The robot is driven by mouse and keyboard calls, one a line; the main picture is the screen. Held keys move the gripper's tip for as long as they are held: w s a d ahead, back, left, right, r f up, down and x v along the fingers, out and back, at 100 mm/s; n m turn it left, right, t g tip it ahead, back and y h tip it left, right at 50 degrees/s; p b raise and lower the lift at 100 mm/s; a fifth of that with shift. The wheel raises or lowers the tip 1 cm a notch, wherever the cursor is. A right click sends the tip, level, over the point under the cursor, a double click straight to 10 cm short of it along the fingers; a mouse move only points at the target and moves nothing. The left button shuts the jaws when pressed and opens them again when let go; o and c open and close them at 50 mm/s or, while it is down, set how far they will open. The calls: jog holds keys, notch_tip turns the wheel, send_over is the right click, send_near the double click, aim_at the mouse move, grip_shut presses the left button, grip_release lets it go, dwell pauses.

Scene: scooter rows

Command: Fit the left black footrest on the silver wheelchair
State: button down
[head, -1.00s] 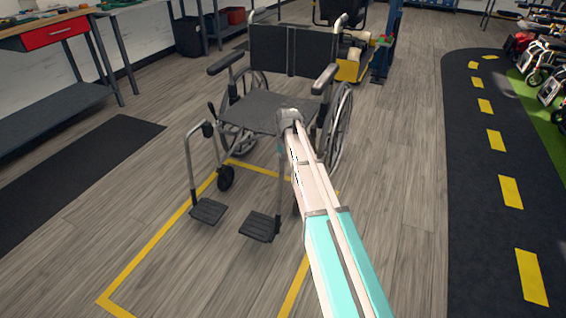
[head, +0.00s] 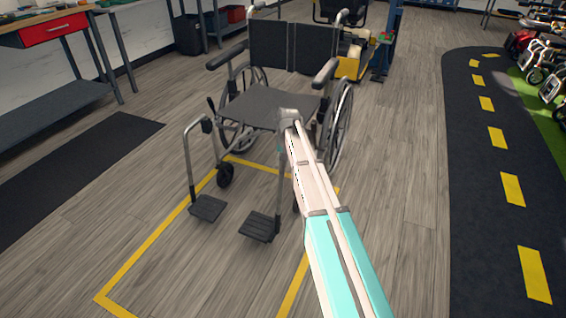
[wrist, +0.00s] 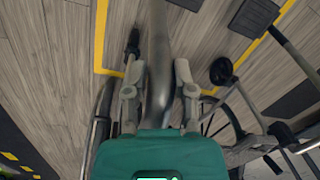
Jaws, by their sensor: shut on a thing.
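The silver wheelchair (head: 265,105) with black seat and back faces me. My gripper (wrist: 158,75) is shut on the silver tube (wrist: 159,40) of the left black footrest, with one finger on each side. In the head view its black footplate (head: 259,227) hangs low, at the right of the chair's front. The upper end of the tube is hidden behind my wrist, so I cannot tell whether it touches the frame. The other footrest (head: 207,208) is on the picture's left of the chair, with its plate low; it also shows in the wrist view (wrist: 253,17).
A yellow floor outline (head: 150,255) runs around the chair's front. A red-drawer workbench (head: 52,30) and a dark mat (head: 80,165) are at left. A black path with yellow dashes (head: 497,170) and parked scooters (head: 545,60) are at right. Floor before the chair is clear.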

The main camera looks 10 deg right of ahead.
jog(key=shift+f+b, duration=0.7)
jog(key=shift+f, duration=0.1)
jog(key=shift+c, duration=1.8)
grip_release()
jog(key=s+a+r+n+h+p, duration=0.1)
jog(key=s, duration=1.3)
jog(key=s+a+r+n+p, duration=0.1)
jog(key=s+r+n+p, duration=0.1)
jog(key=s, duration=1.3)
notch_tip(320, 180, up, 38)
jog(key=p, duration=3.8)
jog(key=shift+d, duration=0.1)
